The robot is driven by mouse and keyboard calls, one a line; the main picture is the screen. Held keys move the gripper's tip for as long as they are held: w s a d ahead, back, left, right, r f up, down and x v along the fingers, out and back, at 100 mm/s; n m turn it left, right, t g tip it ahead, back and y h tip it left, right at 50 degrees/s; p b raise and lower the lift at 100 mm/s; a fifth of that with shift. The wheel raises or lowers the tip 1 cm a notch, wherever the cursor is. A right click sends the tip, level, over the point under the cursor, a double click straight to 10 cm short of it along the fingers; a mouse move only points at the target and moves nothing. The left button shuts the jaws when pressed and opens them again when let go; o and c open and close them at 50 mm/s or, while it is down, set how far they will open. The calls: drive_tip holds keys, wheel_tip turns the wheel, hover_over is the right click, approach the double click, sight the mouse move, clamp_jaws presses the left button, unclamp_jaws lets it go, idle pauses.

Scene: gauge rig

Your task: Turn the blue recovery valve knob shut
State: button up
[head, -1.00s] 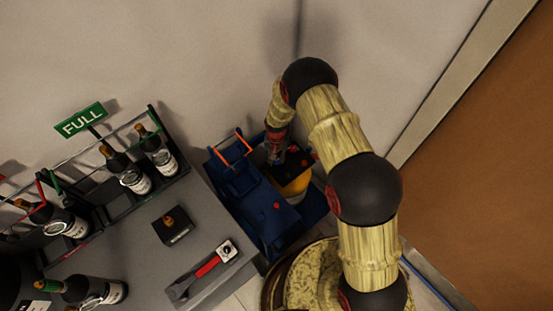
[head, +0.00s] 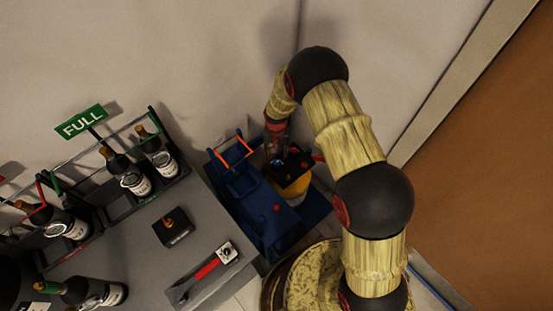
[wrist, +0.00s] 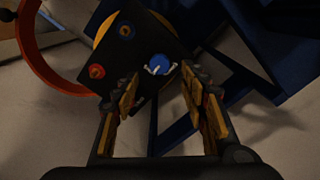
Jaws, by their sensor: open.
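The blue knob (wrist: 158,64) sits on the black top plate (wrist: 140,45) of a yellow-bodied unit (head: 294,188), with small pale marks beside it. In the wrist view it lies just beyond and between the fingertips of my gripper (wrist: 159,80). My gripper is open, with nothing between the fingers, and appears apart from the knob. A red knob (wrist: 97,71) stands to its left, and a dark knob (wrist: 125,30) is farther up on the same plate. In the head view my gripper (head: 276,150) is over the plate's left part, and my arm comes in from the right.
A blue frame (head: 268,212) with an orange handle (head: 238,150) holds the unit beside the grey bench (head: 140,245). A red-handled tool (head: 207,268), a small black box (head: 173,227) and several bottles (head: 160,160) are on the bench. An orange ring (wrist: 32,55) is left of the plate.

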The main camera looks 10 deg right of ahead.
sight(277, 162)
wheel_tip(277, 162, up, 6)
idle(0.6)
